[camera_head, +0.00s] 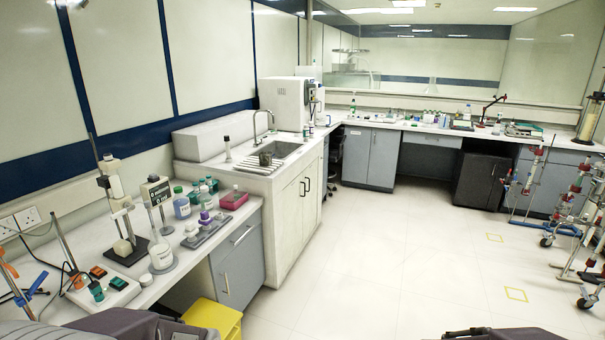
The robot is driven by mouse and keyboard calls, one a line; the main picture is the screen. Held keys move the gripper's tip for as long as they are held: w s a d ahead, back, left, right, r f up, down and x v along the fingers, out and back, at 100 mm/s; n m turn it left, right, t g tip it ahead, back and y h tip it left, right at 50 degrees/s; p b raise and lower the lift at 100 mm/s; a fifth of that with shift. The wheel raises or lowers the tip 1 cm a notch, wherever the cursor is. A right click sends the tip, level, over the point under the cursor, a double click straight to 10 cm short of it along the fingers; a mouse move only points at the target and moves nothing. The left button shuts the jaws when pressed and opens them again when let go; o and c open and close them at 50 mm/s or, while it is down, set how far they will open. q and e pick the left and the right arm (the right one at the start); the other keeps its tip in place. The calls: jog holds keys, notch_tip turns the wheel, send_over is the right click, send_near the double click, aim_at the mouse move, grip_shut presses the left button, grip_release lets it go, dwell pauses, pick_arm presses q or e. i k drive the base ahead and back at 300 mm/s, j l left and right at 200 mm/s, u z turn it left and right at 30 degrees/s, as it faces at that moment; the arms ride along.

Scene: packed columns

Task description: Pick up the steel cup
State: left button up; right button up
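A small dark grey metallic vessel (265,158) stands at the sink on the left-hand counter, by the ribbed drainer; it looks like the steel cup, but it is too small to be certain. It is well ahead of me and nothing of mine is near it. Dark parts of my arms show along the bottom edge, at left and right. I cannot make out the fingers of either gripper.
The near left bench (173,279) is crowded with a stand, bottles, tubs and a tray. A yellow bin (212,316) stands on the floor below it. Wheeled glassware racks (584,215) stand at right. The middle floor (385,260) is clear.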

aim_at(265, 158)
jog(key=i+u, duration=0.1)
jog(key=i, duration=0.4)
jog(key=i+l+u, duration=0.15)
jog(key=i, duration=0.35)
jog(key=i+l+u, duration=0.1)
jog(key=i, duration=0.45)
jog(key=i+l+u, duration=0.1)
jog(key=i, duration=0.4)
jog(key=i+l+u, duration=0.25)
jog(key=i+u, duration=0.2)
jog(key=i+l+u, duration=0.65)
jog(key=l+u, duration=0.2)
jog(key=i+l+u, duration=0.2)
jog(key=l+u, duration=0.2)
jog(key=l, duration=0.1)
